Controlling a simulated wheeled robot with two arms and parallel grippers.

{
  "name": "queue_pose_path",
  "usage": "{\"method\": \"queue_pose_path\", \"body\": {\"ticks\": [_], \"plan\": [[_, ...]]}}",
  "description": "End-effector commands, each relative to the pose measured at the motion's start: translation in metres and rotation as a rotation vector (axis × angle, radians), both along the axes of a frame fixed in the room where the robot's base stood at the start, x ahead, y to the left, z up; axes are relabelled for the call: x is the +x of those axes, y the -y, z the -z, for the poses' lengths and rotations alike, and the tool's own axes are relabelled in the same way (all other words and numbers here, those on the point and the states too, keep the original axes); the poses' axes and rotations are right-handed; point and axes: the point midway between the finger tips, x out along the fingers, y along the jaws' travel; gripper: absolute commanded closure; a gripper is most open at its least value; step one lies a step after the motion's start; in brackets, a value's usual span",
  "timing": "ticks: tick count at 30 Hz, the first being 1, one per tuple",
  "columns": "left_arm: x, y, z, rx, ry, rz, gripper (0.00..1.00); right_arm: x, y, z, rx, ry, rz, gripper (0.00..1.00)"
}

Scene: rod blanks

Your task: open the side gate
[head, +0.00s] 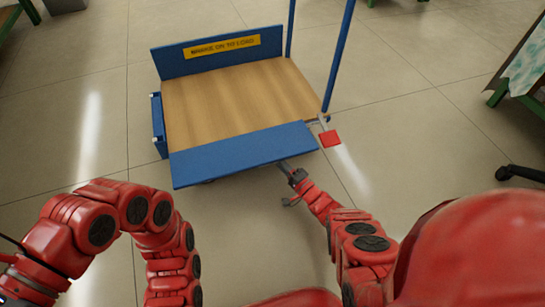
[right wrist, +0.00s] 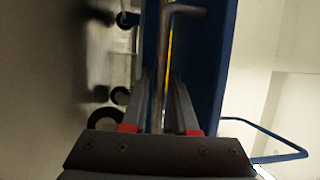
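A low cart has a wooden deck (head: 235,98) and a blue near side panel (head: 243,153) along its front edge. I cannot tell which panel is the side gate. My right gripper (head: 285,168) is just below the near panel's right part. In the right wrist view its fingers (right wrist: 159,88) stand apart on both sides of a bent grey metal rod (right wrist: 161,55), with narrow gaps visible. The rod's bent end points right, beside a blue panel (right wrist: 200,65). My left gripper is out of view; only the left arm shows.
The cart's far panel (head: 205,55) carries a yellow label. Blue handle posts (head: 338,58) rise at the right, and a red pedal (head: 330,138) sticks out beside the near corner. Green-legged tables stand at the edges. Tiled floor is clear around the cart.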

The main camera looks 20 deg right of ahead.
Motion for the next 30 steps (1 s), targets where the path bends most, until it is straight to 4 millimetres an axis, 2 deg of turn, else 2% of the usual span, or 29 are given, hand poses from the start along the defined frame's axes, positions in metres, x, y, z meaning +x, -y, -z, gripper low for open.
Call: {"method": "queue_pose_path", "body": {"ticks": [6, 15, 16, 20, 21, 30], "plan": [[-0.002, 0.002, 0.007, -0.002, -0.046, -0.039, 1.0, 0.02, -0.009, -0.002, -0.001, 0.001, -0.001, 0.73], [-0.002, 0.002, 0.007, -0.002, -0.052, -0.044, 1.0, 0.022, -0.01, -0.003, 0.0, -0.001, 0.0, 0.73], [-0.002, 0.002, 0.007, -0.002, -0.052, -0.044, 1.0, 0.022, -0.01, -0.003, 0.0, -0.001, 0.0, 0.75], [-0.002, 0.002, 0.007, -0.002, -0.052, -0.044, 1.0, 0.022, -0.01, -0.003, 0.0, -0.001, 0.0, 0.98], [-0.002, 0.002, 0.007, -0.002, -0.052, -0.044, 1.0, 0.022, -0.01, -0.003, 0.0, -0.001, 0.0, 1.0], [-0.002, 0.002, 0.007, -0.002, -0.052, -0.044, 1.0, 0.022, -0.01, -0.003, 0.0, -0.001, 0.0, 1.0]]}}
